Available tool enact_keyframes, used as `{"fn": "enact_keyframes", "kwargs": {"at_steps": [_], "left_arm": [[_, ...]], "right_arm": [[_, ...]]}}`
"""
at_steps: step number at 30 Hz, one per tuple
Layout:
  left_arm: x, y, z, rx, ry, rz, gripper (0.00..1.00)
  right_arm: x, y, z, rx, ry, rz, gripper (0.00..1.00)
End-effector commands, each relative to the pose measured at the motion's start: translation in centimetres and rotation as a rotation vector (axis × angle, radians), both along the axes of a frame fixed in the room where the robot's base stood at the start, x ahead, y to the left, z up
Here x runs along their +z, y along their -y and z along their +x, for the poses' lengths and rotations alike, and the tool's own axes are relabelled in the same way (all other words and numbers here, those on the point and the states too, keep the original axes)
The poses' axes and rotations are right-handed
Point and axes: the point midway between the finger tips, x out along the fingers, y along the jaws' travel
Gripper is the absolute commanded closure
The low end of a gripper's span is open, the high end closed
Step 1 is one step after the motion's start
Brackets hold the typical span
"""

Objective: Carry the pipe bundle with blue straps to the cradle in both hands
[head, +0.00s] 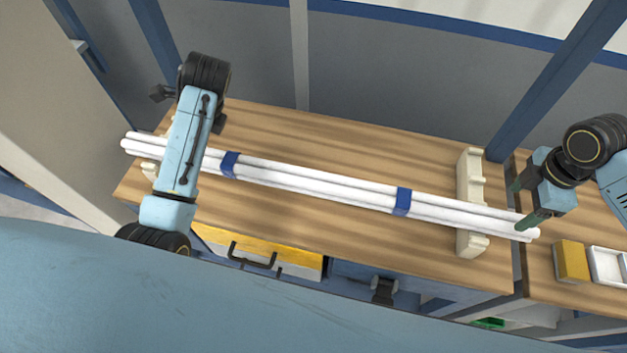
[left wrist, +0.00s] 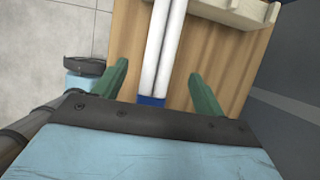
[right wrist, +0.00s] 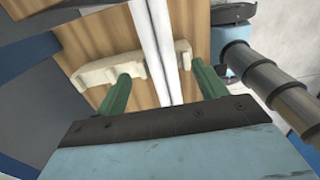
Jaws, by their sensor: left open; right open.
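The bundle of long white pipes (head: 305,184) lies across the wooden table, with two blue straps (head: 229,164) (head: 402,201) around it. It crosses a cream notched cradle support (head: 470,180) near its right end; another support (head: 150,167) shows partly at the left. My right gripper (head: 526,203) is open at the bundle's right end. In the right wrist view its green fingers (right wrist: 160,72) stand either side of the pipes. My left gripper is hidden in the head view; in the left wrist view its open fingers (left wrist: 158,70) flank the pipes (left wrist: 160,40), with a strap (left wrist: 151,101) close by.
A yellow block (head: 571,262) and a white tray (head: 608,266) sit on the adjoining surface at the right. Blue posts (head: 550,85) rise behind. The table behind the bundle is clear.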

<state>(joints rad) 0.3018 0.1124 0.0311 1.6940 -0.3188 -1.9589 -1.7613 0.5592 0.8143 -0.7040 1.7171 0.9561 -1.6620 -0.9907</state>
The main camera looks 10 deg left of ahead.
Motion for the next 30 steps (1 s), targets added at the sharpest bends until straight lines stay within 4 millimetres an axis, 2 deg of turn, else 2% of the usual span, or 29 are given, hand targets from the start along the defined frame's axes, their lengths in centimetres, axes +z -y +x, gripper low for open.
{"fn": "enact_keyframes", "kwargs": {"at_steps": [1,6,13,18,27,30], "left_arm": [[-1.0,-0.5,-0.1,0.002,-0.005,0.002,0.29],[-4.1,-1.6,-0.1,0.002,-0.002,-0.002,0.29],[-7.0,-2.8,0.0,0.001,-0.001,-0.001,0.29],[-7.8,-3.2,0.0,0.001,0.001,-0.001,0.29],[-7.9,-3.3,0.0,0.000,0.002,-0.001,0.29],[-7.9,-3.2,0.0,0.000,0.002,-0.001,0.42]], "right_arm": [[-1.2,0.0,-0.1,-0.001,-0.004,0.000,0.29],[-4.5,0.0,-0.1,-0.002,-0.003,0.000,0.29],[-7.6,-0.1,0.0,-0.001,-0.001,0.001,0.29],[-8.5,0.0,0.0,0.000,0.001,0.000,0.29],[-8.6,0.0,0.0,0.000,0.001,0.000,0.29],[-8.6,0.0,0.0,0.000,0.001,0.000,0.42]]}}
